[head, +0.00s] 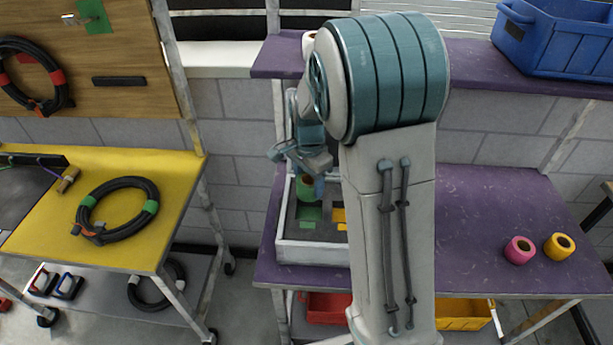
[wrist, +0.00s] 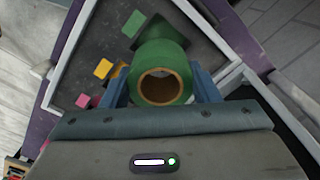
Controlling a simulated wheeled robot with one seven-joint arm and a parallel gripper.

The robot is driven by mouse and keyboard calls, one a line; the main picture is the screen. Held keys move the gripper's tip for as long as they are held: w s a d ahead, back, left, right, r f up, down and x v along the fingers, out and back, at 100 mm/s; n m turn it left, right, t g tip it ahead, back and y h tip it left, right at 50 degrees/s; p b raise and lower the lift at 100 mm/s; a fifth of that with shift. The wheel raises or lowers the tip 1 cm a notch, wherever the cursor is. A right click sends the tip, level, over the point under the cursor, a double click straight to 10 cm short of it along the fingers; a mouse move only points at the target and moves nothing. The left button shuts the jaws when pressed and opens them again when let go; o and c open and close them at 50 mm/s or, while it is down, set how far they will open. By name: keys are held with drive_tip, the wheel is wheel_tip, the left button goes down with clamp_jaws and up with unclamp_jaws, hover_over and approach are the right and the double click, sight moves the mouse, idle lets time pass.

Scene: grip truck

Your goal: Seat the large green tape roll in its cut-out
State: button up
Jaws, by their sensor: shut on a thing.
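My gripper (wrist: 161,92) is shut on the large green tape roll (wrist: 160,58), with one blue finger on each side of it. In the wrist view the roll's brown core faces the camera. In the head view the roll (head: 306,187) hangs below my gripper (head: 308,170), above the tray. The white-rimmed tray (head: 312,255) stands on the purple shelf and has a dark foam insert (wrist: 95,75). A large green cut-out (wrist: 152,27) shows in the insert just beyond the roll, partly hidden by it. My arm covers the right part of the tray in the head view.
Smaller yellow (wrist: 104,68), pink (wrist: 83,101) and green patches show in the insert. A pink roll (head: 519,250) and a yellow roll (head: 559,246) stand on the purple shelf (head: 470,215) at the right. A yellow table (head: 55,225) with a coiled cable (head: 118,208) is at the left.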

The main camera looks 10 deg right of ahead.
drive_tip(key=shift+f+b, duration=2.7)
drive_tip(key=shift+f, duration=1.15)
drive_tip(key=o, duration=1.1)
drive_tip(key=shift+r, duration=0.1)
wheel_tip(320, 180, up, 14)
drive_tip(key=b, duration=0.1)
drive_tip(key=s+n+t, duration=0.1)
drive_tip(key=s+n, duration=0.3)
drive_tip(key=s, duration=0.3)
drive_tip(key=s+f+n+t, duration=0.1)
drive_tip(key=s+n, duration=0.3)
drive_tip(key=s, duration=0.3)
drive_tip(key=s+f+n+t, duration=0.1)
drive_tip(key=s+n, duration=0.3)
drive_tip(key=s, duration=0.3)
drive_tip(key=shift+s+d+f+n, duration=0.1)
drive_tip(key=shift+n, duration=0.2)
